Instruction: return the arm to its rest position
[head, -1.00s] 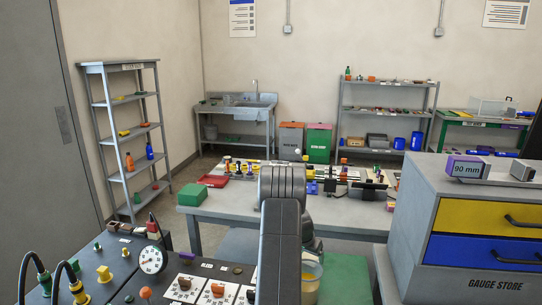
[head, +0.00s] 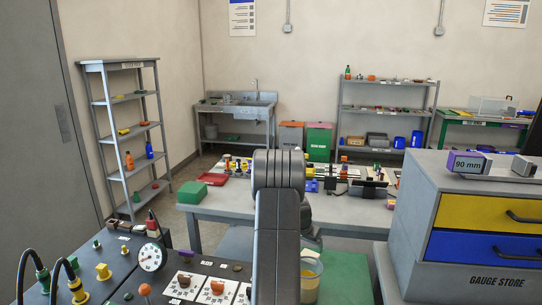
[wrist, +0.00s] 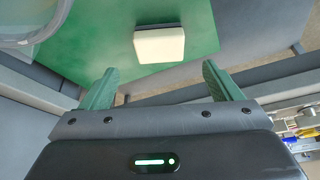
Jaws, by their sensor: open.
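My gripper (wrist: 164,86) shows in the wrist view with its two green fingers spread apart and nothing between them. Beyond the fingertips lies a green surface (wrist: 90,45) with a pale, cream block (wrist: 160,44) on it. The gripper itself is hidden in the head view, where my grey arm stands upright in the middle of the picture.
A clear container (head: 310,275) stands on the green mat (head: 345,275) right of my arm. A gauge store cabinet (head: 410,215) is close on the right. A dark panel with a dial (head: 152,257) is at lower left. A workbench (head: 230,205) stands ahead.

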